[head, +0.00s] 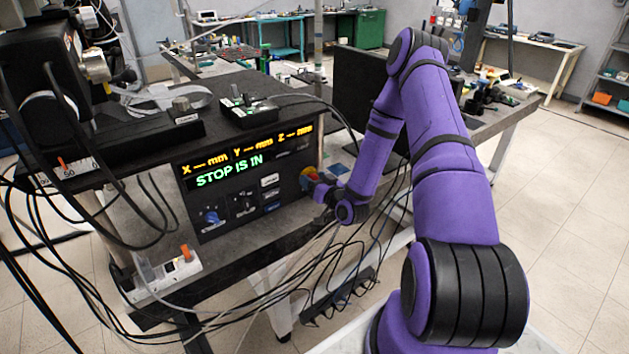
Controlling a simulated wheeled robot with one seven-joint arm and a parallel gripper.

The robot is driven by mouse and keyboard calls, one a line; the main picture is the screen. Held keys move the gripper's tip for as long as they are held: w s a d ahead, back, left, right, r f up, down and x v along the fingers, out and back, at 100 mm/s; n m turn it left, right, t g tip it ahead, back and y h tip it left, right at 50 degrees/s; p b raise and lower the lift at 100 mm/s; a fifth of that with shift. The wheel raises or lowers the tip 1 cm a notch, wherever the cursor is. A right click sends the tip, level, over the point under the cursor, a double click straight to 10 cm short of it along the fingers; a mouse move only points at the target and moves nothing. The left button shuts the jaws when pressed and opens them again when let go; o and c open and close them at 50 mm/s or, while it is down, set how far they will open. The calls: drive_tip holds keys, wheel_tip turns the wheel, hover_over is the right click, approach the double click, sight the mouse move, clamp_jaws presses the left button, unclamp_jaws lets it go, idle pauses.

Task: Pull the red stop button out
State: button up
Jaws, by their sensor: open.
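The red stop button (307,172) is at the right end of the dark control panel (225,225), with a yellow surround partly visible around it. My gripper (316,183) is right at the button, in front of it and a little to its right. It is open, but its fingers are small and mostly hidden by my wrist, so I cannot tell whether they touch the button. The panel display (230,171) reads "STOP IS IN" in green, under a yellow line with X, Y and Z.
Knobs (211,217) and small switches sit on the panel left of the button. Several black cables (300,265) hang below my wrist. A small black box (248,113) with a cable stands on the bench above the panel. A white power strip (168,275) is at lower left.

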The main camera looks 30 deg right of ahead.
clamp_jaws()
drive_tip(key=shift+s, duration=0.95)
unclamp_jaws()
drive_tip(key=shift+s, duration=0.1)
drive_tip(key=s, duration=1)
drive_tip(key=shift+s+d, duration=0.2)
drive_tip(key=shift+s, duration=0.15)
